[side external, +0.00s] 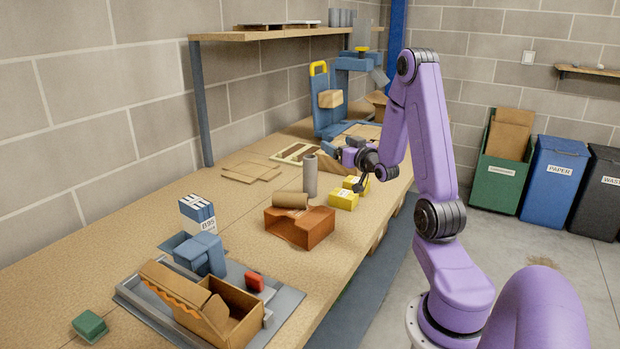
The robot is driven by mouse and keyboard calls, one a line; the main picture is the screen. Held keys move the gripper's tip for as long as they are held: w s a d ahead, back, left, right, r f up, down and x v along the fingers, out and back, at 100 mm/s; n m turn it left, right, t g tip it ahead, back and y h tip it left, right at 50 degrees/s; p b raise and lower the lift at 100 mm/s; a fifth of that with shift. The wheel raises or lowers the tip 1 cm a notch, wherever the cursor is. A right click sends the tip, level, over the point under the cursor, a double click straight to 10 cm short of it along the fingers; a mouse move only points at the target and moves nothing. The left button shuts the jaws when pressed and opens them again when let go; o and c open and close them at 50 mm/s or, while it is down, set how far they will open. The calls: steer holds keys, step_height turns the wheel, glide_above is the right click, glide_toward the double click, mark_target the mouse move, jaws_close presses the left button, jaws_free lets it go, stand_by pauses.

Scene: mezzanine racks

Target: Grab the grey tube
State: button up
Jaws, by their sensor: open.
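The grey tube (310,176) stands upright on the wooden bench, behind the brown open box.
A tan roll (290,200) lies by the brown box (301,228). Yellow boxes (343,199) sit right of the tube. A blue stand (328,100) rises behind. An open carton (232,315) lies on a grey tray in front. The bench's left side has free room.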

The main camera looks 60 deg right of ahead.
glide_toward(307, 161)
steer(key=s+f, duration=0.2)
steer(key=s, duration=0.3)
steer(key=x, duration=1.7)
steer(key=shift+w+a+r, duration=0.15)
steer(key=shift+w+r, duration=0.05)
steer(key=shift+w, duration=0.2)
steer(key=c, duration=1.3)
